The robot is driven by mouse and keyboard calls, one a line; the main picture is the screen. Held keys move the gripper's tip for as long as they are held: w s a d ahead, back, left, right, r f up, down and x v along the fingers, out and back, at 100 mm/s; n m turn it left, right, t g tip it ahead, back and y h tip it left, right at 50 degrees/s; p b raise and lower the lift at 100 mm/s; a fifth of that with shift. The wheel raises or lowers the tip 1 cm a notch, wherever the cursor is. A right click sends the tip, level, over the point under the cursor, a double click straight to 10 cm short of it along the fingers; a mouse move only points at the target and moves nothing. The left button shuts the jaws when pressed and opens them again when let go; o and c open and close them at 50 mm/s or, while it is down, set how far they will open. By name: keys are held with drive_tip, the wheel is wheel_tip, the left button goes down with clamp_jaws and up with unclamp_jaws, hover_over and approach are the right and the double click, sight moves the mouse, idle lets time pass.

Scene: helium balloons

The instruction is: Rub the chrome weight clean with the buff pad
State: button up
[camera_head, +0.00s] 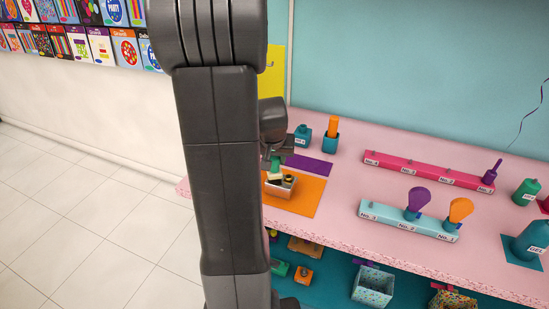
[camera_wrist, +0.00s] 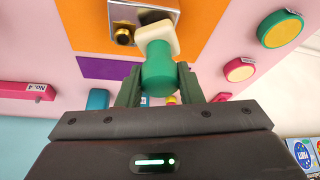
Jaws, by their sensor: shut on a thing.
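The chrome weight (camera_head: 280,190), a shiny silver block with a brass knob, sits on an orange mat (camera_head: 305,197) on the pink table. It also shows at the top of the wrist view (camera_wrist: 172,5), cut off by the frame edge, with a dark patch beside the pad. My gripper (camera_head: 275,155) is shut on the green handle of the buff pad (camera_wrist: 158,70). The pad's cream end (camera_wrist: 158,38) is at the weight's edge, over or against its top. I cannot tell whether they touch.
A purple mat (camera_head: 309,164) lies behind the orange one. A teal holder with an orange item (camera_head: 332,128) and a teal bottle (camera_head: 302,136) stand at the back. A pink rail (camera_head: 420,170) and a light-blue rail (camera_head: 408,220) lie to the right. Bins (camera_head: 372,286) sit underneath.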

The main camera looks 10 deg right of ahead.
drive_tip(key=shift+f, duration=0.2)
idle(0.3)
drive_tip(key=shift+f+b, duration=0.5)
drive_tip(key=shift+b, duration=0.25)
drive_tip(key=shift+s+r, duration=0.1)
drive_tip(key=shift+s+d+r+p, duration=0.15)
drive_tip(key=shift+s+d, duration=0.15)
drive_tip(key=shift+d, duration=0.15)
drive_tip(key=shift+s+d+f+p, duration=0.15)
drive_tip(key=shift+s+d, duration=0.1)
drive_tip(key=shift+d, duration=0.2)
drive_tip(key=shift+s+d+r, duration=0.1)
drive_tip(key=shift+d, duration=0.05)
drive_tip(key=shift+w+a+b, duration=0.35)
drive_tip(key=shift+w+a, duration=0.35)
drive_tip(key=shift+a, duration=0.35)
drive_tip(key=shift+w+a+b, duration=0.35)
drive_tip(key=shift+w+a, duration=0.35)
drive_tip(key=shift+a, duration=0.35)
